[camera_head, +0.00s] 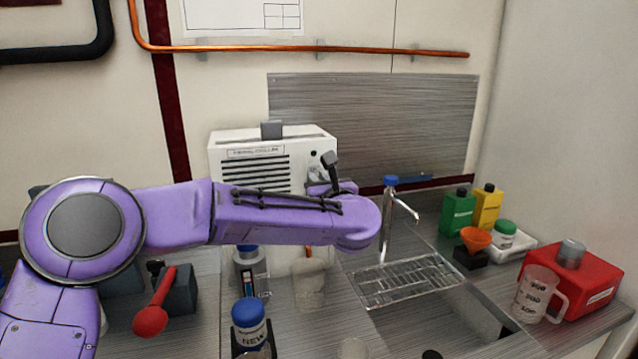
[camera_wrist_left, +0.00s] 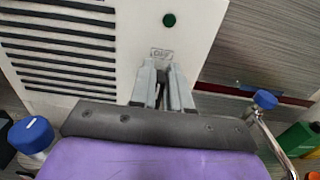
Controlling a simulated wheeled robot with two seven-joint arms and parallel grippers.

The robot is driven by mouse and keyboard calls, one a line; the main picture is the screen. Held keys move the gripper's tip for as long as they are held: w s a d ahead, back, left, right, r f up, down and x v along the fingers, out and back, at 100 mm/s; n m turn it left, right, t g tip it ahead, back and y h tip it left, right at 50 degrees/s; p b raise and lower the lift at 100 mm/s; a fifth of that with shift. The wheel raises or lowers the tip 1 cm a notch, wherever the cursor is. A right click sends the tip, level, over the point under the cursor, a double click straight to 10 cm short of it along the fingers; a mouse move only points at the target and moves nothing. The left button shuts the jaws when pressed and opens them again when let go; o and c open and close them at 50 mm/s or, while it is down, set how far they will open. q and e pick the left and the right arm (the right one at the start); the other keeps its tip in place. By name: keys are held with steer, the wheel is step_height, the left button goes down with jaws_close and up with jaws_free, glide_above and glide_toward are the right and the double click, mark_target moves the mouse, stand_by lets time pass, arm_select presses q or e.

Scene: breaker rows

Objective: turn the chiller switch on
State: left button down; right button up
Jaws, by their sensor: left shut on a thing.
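The chiller (camera_head: 225,165) is a white box with dark vent slots and a name label, standing against the back wall. In the left wrist view its front (camera_wrist_left: 130,20) carries a dark green round spot (camera_wrist_left: 169,20) and a small label (camera_wrist_left: 161,54). My left gripper (camera_head: 322,178) is at the right part of the chiller front. In the left wrist view its fingers (camera_wrist_left: 164,85) are closed just below the small label, on what seems to be the chiller switch. The fingers hide the switch, so its position cannot be told. My right gripper is not in view.
A tap (camera_head: 388,225) with a blue top and a drain rack (camera_head: 408,281) stand right of my left arm. Bottles, a measuring jug (camera_head: 537,295) and a red box (camera_head: 595,287) are further right. A red ladle-like object (camera_head: 152,318) and blue-capped bottle (camera_head: 249,312) are in front.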

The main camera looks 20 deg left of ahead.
arm_select(q)
steer(key=shift+d+f+m, duration=0.1)
steer(key=shift+f+m, duration=0.2)
steer(key=shift+f, duration=0.2)
steer(key=shift+w+d+f+m+p, duration=0.3)
steer(key=shift+m+p, duration=0.6)
steer(key=shift+m, duration=1.95)
steer(key=shift+w+d+f+m+p, duration=0.15)
steer(key=shift+d+f+m+p, duration=0.5)
steer(key=shift+m, duration=2.25)
steer(key=shift+w+f+m+p, duration=0.2)
steer(key=shift+m+p, duration=0.95)
steer(key=shift+m, duration=1.7)
steer(key=c, duration=1.1)
jaws_free()
steer(key=shift+a, duration=0.15)
steer(key=shift+r, duration=0.1)
